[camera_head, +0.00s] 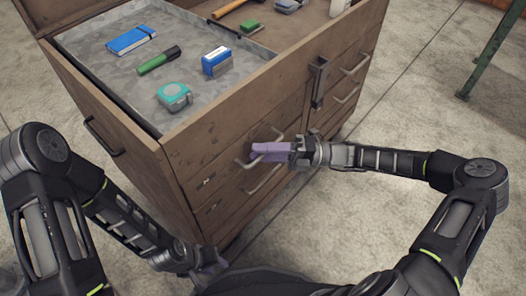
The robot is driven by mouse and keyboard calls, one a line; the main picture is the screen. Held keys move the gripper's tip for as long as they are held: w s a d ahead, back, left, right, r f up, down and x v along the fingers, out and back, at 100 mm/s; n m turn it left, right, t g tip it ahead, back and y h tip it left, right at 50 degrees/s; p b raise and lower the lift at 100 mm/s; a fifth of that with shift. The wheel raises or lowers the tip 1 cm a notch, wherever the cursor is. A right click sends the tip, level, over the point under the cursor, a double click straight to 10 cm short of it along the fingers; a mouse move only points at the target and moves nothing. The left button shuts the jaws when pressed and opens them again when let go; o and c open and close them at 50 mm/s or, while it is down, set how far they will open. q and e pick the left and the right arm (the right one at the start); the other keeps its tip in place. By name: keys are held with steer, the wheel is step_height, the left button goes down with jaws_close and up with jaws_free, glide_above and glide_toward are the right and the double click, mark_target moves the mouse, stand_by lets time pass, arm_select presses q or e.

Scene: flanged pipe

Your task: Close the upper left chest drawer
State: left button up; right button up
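The brown wooden chest (225,130) stands in the middle with its top open. The upper left drawer (205,181) is on its front face and looks flush or nearly flush; a small gap cannot be ruled out. Its metal handle (244,165) is partly hidden by my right gripper (256,152). That gripper's purple fingers lie level across the handle, close together; whether they grip it or only touch it is unclear. My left gripper (212,266) hangs low in front of the chest's bottom corner, away from the drawer, its fingers partly hidden.
A lower drawer handle (266,180) sits just below my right gripper. A latch (319,82) and more handles (355,64) are further right. The top tray holds a blue notebook (131,40), a marker (158,60), a blue box (216,61) and a tape measure (174,96).

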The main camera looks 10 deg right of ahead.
steer(key=shift+d, duration=0.15)
steer(key=d+f+p, duration=0.1)
steer(key=d, duration=0.6)
steer(key=shift+s+d+p, duration=0.2)
steer(key=shift+s+p, duration=0.1)
steer(key=shift+s, duration=0.05)
steer(key=shift+s+f, duration=0.1)
steer(key=shift+s, duration=0.05)
